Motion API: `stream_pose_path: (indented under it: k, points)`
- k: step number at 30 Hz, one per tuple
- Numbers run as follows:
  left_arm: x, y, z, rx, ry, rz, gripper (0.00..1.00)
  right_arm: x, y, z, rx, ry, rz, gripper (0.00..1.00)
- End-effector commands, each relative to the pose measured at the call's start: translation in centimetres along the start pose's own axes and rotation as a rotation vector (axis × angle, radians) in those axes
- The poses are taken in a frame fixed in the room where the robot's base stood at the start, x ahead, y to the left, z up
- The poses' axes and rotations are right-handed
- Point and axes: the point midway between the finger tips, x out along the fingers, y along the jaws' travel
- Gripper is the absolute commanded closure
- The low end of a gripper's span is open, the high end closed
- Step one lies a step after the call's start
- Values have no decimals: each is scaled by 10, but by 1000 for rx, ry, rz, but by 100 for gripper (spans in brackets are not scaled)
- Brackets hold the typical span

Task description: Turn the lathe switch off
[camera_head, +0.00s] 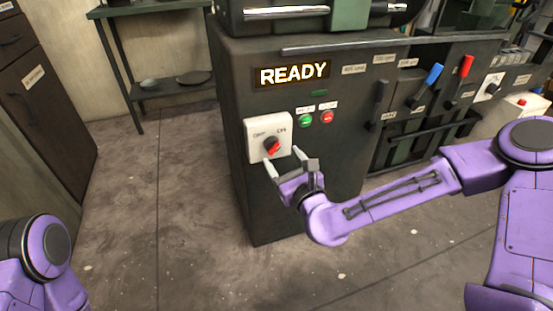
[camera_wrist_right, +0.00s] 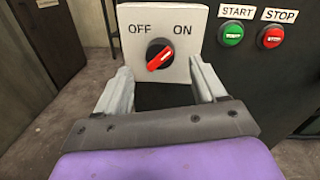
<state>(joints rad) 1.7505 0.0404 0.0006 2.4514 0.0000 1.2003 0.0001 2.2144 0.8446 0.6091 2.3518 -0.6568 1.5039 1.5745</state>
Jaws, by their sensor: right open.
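The lathe switch is a black round knob with a red bar (camera_head: 271,147) on a white plate (camera_head: 253,128) on the dark lathe cabinet's front. In the right wrist view the knob (camera_wrist_right: 159,57) sits below and between the words OFF and ON. Its red bar slants from lower left to upper right, toward the ON side. My right gripper (camera_head: 283,160) is open and empty, just in front of the plate's lower part. In the right wrist view its fingers (camera_wrist_right: 160,72) stand either side of the knob, apart from it. My left gripper is out of view.
A green START button (camera_wrist_right: 231,34) and a red STOP button (camera_wrist_right: 271,37) are right of the plate. A lit READY sign (camera_head: 294,74) is above. Black, blue (camera_head: 434,74) and red (camera_head: 466,66) levers stand further right. Floor left of the cabinet is clear.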

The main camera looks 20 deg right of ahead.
Motion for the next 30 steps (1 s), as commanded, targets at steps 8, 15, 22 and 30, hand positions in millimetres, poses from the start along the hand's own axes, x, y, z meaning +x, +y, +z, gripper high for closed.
stream_pose_path:
  k: [8, 15, 22, 30]
  points:
    - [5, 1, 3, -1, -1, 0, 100, 45, 0, 0, -3, 1, 1, 30]
    - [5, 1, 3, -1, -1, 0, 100, 49, 0, 0, -3, 3, 2, 30]
    - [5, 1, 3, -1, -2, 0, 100, 49, 0, 0, -3, 3, 1, 82]
    - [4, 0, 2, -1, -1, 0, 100, 49, 0, 0, -16, 4, 1, 84]
